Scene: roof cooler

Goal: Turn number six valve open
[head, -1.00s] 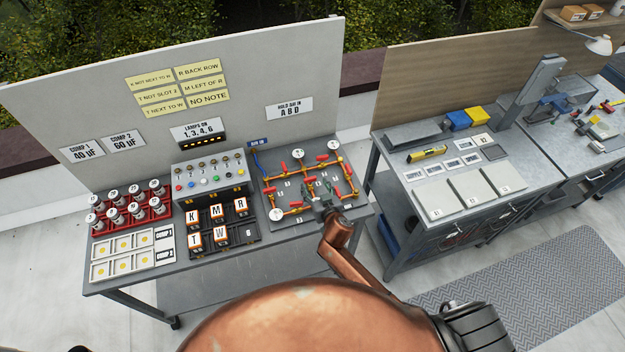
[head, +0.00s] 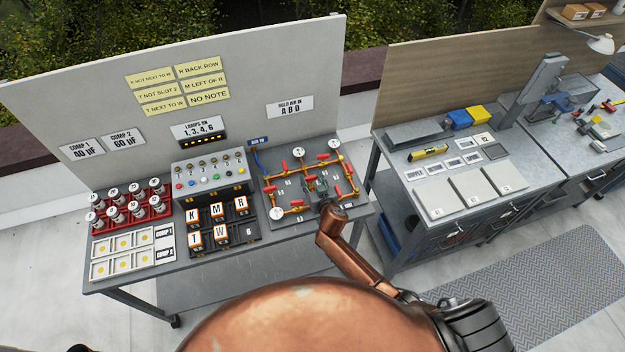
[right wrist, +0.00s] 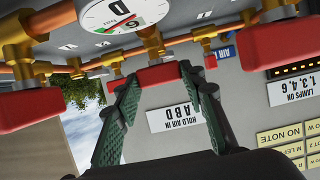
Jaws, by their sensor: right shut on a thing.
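The valve panel (head: 276,217) lies at the right end of the left bench, with orange pipes, red lever handles and round white gauges. My right gripper (head: 316,186) is over its middle. In the right wrist view, which is upside down, the green fingers of the gripper (right wrist: 165,84) are shut on a red valve handle (right wrist: 155,77), one finger at each end. The number of the held valve is not readable. My left gripper is out of view.
A white gauge (right wrist: 112,14) on the pipes is close to my right gripper. A lamp box (head: 210,178), lettered blocks (head: 215,211) and a red rack (head: 130,218) stand left of the panel. A second bench (head: 470,165) is to the right.

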